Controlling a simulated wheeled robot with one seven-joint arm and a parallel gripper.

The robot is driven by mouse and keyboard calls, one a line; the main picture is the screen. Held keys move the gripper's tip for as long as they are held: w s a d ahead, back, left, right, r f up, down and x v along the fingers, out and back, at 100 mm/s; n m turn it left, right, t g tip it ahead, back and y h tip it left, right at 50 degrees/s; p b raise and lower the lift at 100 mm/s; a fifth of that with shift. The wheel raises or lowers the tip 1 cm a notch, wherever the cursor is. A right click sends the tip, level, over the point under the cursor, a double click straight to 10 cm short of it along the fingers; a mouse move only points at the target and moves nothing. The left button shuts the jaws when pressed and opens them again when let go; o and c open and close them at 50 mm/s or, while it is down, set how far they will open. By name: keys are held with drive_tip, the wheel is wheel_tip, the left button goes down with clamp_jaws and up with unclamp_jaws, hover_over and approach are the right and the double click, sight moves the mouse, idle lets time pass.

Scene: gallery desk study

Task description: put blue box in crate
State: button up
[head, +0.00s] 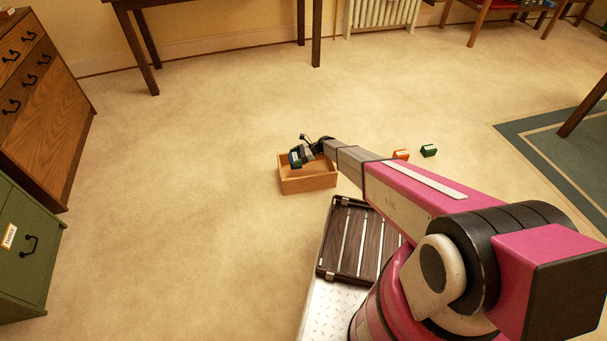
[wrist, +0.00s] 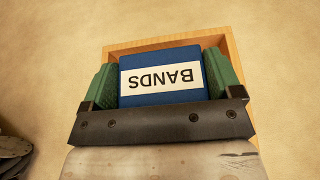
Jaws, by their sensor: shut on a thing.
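The blue box (wrist: 160,92), with a white label reading BANDS, is held between the two green finger pads of my gripper (wrist: 162,84) in the wrist view. In the head view the blue box (head: 295,158) shows small at the end of my arm. The wooden crate (head: 309,184) stands on the floor, and my gripper (head: 297,156) is over its left part. In the wrist view the crate's rim (wrist: 150,45) shows behind the box. I cannot tell how far the box is above the crate floor.
Wooden drawers (head: 45,115) and a green cabinet (head: 30,255) stand at left. A blue-green rug (head: 570,150) lies at right. The floor left of the crate is clear.

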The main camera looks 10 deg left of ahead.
wheel_tip(320, 180, down, 10)
drive_tip(key=shift+r, duration=0.2)
drive_tip(key=shift+f, duration=0.2)
idle(0.3)
drive_tip(key=o, duration=0.8)
drive_tip(key=shift+c, duration=0.2)
drive_tip(key=shift+r, duration=0.1)
